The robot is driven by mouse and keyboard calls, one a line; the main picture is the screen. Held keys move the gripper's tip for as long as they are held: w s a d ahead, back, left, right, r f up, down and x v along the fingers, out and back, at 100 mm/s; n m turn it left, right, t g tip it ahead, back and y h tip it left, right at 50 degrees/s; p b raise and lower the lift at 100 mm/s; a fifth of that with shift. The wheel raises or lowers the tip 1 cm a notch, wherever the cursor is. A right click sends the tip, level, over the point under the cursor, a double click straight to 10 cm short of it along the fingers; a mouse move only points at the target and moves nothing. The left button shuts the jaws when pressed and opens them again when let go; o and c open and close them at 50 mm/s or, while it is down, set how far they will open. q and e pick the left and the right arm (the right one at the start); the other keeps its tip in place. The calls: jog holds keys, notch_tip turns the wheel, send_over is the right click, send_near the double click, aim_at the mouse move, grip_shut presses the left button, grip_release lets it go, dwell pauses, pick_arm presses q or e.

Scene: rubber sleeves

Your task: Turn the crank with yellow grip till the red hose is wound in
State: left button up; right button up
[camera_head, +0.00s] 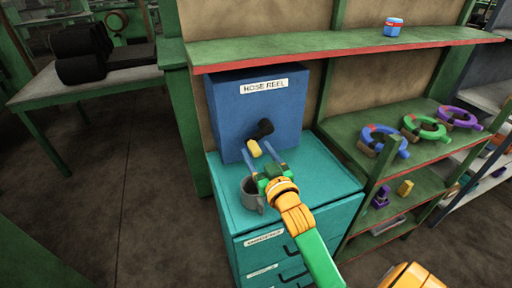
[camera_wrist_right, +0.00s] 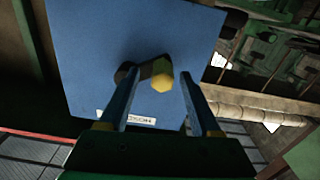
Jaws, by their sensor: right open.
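A blue box labelled HOSE REEL (camera_head: 226,104) stands on a teal drawer cabinet. Its dark crank (camera_head: 264,128) on the front face carries a yellow grip (camera_head: 254,148), which points out toward me. My right gripper (camera_head: 255,153) is open in front of the box, with its two blue fingers on either side of the yellow grip as seen. In the right wrist view the yellow grip (camera_wrist_right: 162,82) shows between the open fingertips (camera_wrist_right: 160,74); whether they touch it or reach past it I cannot tell. No red hose is visible. My left gripper is not in view.
A grey mug (camera_head: 251,196) stands on the teal cabinet (camera_head: 332,184), close by my right gripper. A green shelf with a red edge (camera_head: 300,50) hangs above the box. Ring-shaped items (camera_head: 424,128) sit on the right-hand shelves. The floor at left is clear.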

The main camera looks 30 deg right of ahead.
jog(key=shift+w+f, duration=0.25)
jog(key=shift+w, duration=0.6)
jog(key=shift+s+r, duration=0.1)
jog(key=shift+s, duration=0.15)
jog(key=c, duration=0.5)
grip_shut()
